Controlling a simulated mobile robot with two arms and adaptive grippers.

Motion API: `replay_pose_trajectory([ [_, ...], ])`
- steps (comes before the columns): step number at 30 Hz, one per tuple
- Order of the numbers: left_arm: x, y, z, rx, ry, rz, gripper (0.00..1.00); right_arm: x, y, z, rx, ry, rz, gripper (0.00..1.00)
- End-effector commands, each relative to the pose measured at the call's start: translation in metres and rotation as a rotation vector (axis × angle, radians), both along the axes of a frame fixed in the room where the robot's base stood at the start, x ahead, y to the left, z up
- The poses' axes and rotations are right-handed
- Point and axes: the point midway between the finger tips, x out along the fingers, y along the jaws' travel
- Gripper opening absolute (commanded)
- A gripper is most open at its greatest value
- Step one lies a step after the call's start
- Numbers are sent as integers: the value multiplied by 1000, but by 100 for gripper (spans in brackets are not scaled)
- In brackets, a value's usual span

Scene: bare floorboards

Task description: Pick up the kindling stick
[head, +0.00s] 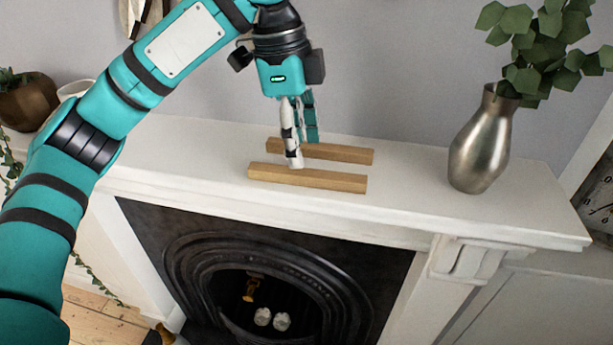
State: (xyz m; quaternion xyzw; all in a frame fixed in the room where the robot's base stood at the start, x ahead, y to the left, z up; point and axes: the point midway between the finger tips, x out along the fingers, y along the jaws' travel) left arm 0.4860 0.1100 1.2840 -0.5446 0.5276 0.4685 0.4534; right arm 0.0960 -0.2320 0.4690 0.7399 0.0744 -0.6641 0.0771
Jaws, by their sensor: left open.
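Two light-brown wooden sticks lie side by side on the white mantelpiece in the head view. The nearer kindling stick (330,181) lies towards the shelf's front edge. The farther stick (345,153) lies behind it, closer to the wall, with a gap between them. My left gripper (298,154) points down over the sticks and is open. The teal finger is farther back, near the farther stick. I cannot tell whether the fingers touch either stick. My right gripper is not in view.
A silver vase (480,145) with green leaves stands on the mantelpiece (420,205) at the right. A brown pot (28,103) and a white vessel (75,89) stand at the left. A dark fireplace (270,270) opens below. The shelf between sticks and vase is clear.

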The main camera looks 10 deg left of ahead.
Motion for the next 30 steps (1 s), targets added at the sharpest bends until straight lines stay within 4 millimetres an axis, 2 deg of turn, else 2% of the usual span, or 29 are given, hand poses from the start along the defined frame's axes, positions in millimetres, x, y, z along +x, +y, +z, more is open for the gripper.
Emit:
replay_pose_trajectory([
  [5, 2, -3, -17, 0, 5, -2, 50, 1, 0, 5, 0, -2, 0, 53],
  [12, 4, -7, -48, 2, 1, -1, 50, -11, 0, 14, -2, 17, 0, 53],
  [21, 5, -8, -53, 0, 0, -1, 49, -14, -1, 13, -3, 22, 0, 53],
  [30, 5, -8, -52, 0, 0, -1, 9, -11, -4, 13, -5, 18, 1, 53],
])
